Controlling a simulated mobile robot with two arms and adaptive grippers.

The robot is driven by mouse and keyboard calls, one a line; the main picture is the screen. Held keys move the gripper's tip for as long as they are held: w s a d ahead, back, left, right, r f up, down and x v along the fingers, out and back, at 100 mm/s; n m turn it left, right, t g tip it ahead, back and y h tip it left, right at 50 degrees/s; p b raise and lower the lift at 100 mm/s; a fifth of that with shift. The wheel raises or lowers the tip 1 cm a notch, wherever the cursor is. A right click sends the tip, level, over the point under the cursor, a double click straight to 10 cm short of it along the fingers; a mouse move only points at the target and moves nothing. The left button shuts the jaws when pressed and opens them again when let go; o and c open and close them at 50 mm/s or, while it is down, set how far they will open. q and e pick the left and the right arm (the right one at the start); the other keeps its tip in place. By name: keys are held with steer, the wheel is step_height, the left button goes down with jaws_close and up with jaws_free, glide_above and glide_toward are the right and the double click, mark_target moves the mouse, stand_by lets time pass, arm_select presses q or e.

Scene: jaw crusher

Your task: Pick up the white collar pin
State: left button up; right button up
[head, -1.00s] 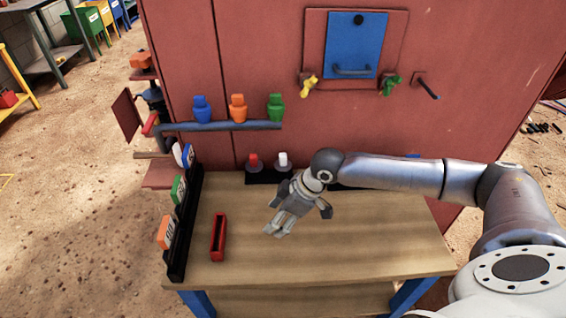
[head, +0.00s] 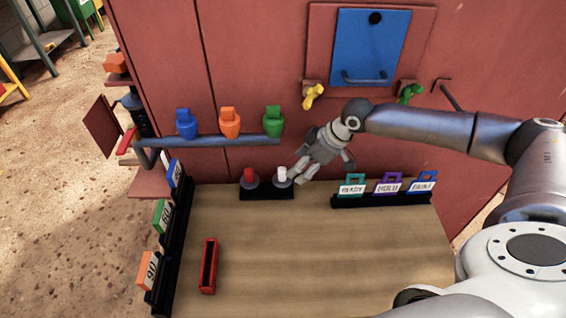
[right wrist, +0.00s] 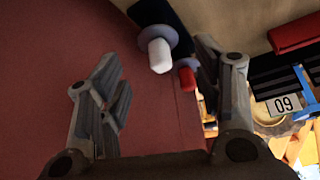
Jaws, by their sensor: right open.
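The white collar pin (head: 282,174) stands upright in a small black holder (head: 267,194) at the back of the workbench. A red collar pin (head: 250,176) stands to its left in the same holder. In the right wrist view the white pin (right wrist: 159,56), with its grey collar, lies beyond the fingertips and between the two fingers, closer to the right finger. My right gripper (head: 300,175) is open and empty, just right of the white pin in the head view; whether it touches the pin is unclear there. My left gripper is not in view.
A red crusher wall (head: 260,80) rises behind the bench (head: 300,250). A rail (head: 215,141) with blue, orange and green pieces is above left. A rack (head: 382,200) with labelled tags stands right. An open red tray (head: 208,266) lies front left. The bench middle is clear.

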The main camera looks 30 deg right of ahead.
mark_target(286, 181)
steer(key=x, duration=0.5)
steer(key=shift+w+f, duration=0.2)
steer(key=shift+w, duration=0.05)
steer(key=shift+w+f, duration=0.15)
steer(key=shift+f, duration=0.2)
steer(key=x, duration=0.3)
steer(key=shift+a+f, duration=0.1)
steer(key=shift+f, duration=0.15)
steer(key=shift+w+a+f, duration=0.15)
steer(key=shift+w+f, duration=0.1)
steer(key=shift+f, duration=0.25)
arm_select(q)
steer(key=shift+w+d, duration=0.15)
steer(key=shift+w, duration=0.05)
arm_select(e)
steer(key=shift+c, duration=1)
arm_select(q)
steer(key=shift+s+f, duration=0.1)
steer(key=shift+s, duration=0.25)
arm_select(e)
steer(key=c, duration=0.7)
